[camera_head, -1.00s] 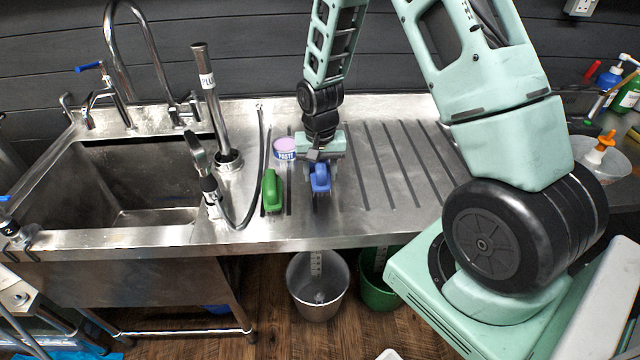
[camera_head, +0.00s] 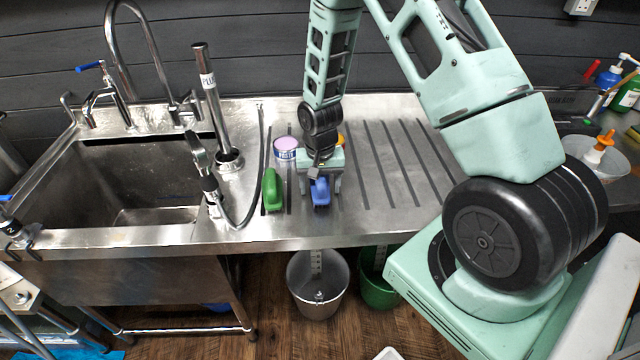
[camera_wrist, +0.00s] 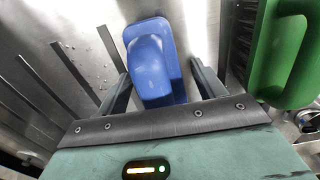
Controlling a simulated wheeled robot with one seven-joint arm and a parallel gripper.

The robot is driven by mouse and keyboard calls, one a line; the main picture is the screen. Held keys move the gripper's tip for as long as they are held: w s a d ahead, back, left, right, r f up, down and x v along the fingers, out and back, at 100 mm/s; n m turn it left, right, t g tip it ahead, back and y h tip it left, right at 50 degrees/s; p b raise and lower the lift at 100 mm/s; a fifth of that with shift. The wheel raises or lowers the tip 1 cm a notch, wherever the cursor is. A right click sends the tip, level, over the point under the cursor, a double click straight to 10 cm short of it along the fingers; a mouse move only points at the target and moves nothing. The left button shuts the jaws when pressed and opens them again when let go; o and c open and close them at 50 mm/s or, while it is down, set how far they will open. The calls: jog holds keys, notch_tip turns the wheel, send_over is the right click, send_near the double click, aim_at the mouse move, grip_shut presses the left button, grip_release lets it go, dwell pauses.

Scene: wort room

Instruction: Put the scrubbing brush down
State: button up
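A blue scrubbing brush (camera_head: 320,192) rests on the steel drainboard (camera_head: 375,215), handle up, near its front edge. It also shows in the wrist view (camera_wrist: 152,65). My gripper (camera_head: 320,185) is low over the board, with one finger on each side of the blue brush. In the wrist view my gripper (camera_wrist: 160,72) shows a gap between each finger and the brush, so it looks open. A green brush (camera_head: 272,190) lies just left of the blue one, apart from it; it is at the right in the wrist view (camera_wrist: 275,50).
A pink-lidded paste tub (camera_head: 286,148) stands behind the brushes. A black hose (camera_head: 259,170) runs left of the green brush, beside the sink (camera_head: 130,165). An orange item (camera_head: 341,140) is mostly hidden behind my gripper. The ribbed board to the right is clear.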

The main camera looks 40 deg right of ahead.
notch_tip(320, 180, up, 12)
jog(key=shift+f+b, duration=0.1)
jog(key=shift+b, duration=0.85)
jog(key=s+a+r+n, duration=0.3)
jog(key=a, duration=0.4)
jog(key=s+a+r+n, duration=0.2)
jog(key=s+a+r, duration=0.1)
jog(key=a, duration=0.4)
jog(key=s+a+r+n, duration=0.2)
jog(key=s+a+n, duration=0.2)
jog(key=s, duration=0.5)
jog(key=s+a+r+n, duration=0.2)
jog(key=s+a+n, duration=0.3)
jog(key=s, duration=0.3)
jog(key=shift+s+a+r+n+y, duration=0.3)
jog(key=shift+s+a, duration=0.1)
jog(key=shift+a, duration=0.15)
